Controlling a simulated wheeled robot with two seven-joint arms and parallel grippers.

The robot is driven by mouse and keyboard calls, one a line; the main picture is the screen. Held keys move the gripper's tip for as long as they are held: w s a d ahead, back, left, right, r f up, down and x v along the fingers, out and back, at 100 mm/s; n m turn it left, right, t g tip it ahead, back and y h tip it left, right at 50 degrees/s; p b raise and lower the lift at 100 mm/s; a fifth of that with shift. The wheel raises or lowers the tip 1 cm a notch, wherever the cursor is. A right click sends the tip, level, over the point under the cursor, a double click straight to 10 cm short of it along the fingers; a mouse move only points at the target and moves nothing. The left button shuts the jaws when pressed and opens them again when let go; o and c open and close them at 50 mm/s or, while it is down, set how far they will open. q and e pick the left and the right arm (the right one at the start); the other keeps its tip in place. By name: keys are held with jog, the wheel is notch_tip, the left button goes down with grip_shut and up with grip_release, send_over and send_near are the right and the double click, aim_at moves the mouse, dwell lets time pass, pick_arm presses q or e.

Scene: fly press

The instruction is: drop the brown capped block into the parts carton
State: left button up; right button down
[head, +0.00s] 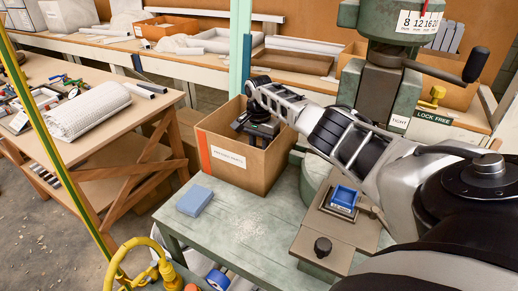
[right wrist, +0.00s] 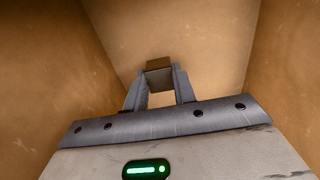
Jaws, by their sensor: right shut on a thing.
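The parts carton (head: 215,152) is an open brown cardboard box with a white label and an orange stripe, standing on the green bench. My right arm reaches over its rim in the head view, and my right gripper (head: 257,130) is down inside the carton's opening. In the right wrist view my right gripper (right wrist: 160,87) is shut on the brown capped block (right wrist: 159,65), held at the fingertips. Carton walls (right wrist: 50,60) surround it on the sides. The block is hidden in the head view. My left gripper is not in view.
A blue block (head: 194,200) lies on the green bench (head: 240,235) in front of the carton. A blue piece (head: 344,197) sits in the press fixture at right. The press column (head: 378,85) stands close beside my right arm.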

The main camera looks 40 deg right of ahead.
jog(key=shift+f, duration=0.3)
jog(key=shift+f, duration=0.5)
jog(key=c, duration=1.1)
grip_release()
jog(key=shift+c, duration=0.2)
jog(key=shift+r, duration=0.1)
jog(key=shift+r, duration=0.4)
notch_tip(320, 180, up, 12)
jog(key=shift+r, duration=0.2)
